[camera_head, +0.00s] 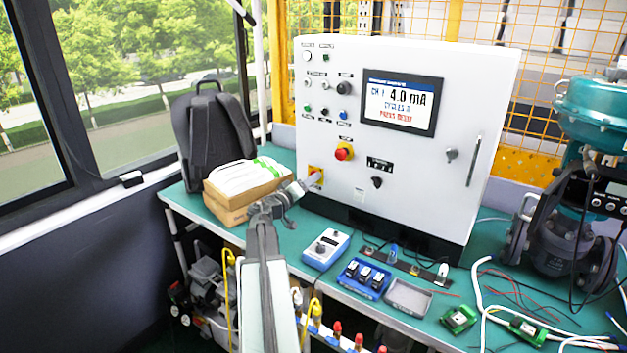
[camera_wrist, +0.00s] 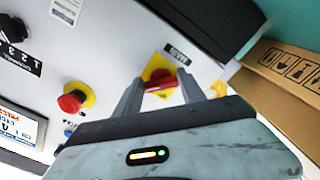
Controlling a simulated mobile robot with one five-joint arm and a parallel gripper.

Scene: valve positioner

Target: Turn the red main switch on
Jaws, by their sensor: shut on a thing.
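The red main switch (camera_wrist: 160,86) sits on a yellow plate at the lower left of the white control cabinet (camera_head: 400,170). In the head view its yellow plate (camera_head: 315,172) shows, with the red knob mostly hidden behind my gripper (camera_head: 307,184). In the wrist view my gripper (camera_wrist: 159,88) has one finger on each side of the red handle and is shut on it. The handle lies roughly crosswise between the fingers, slightly tilted. The cabinet's screen (camera_head: 399,102) reads 4.0 mA.
A red emergency button (camera_head: 344,152) on yellow is to the switch's right. A cardboard box (camera_head: 240,196) with white items stands close left of my gripper, before a black backpack (camera_head: 212,130). A blue-white device (camera_head: 326,249) and blue tray (camera_head: 363,278) lie on the green bench.

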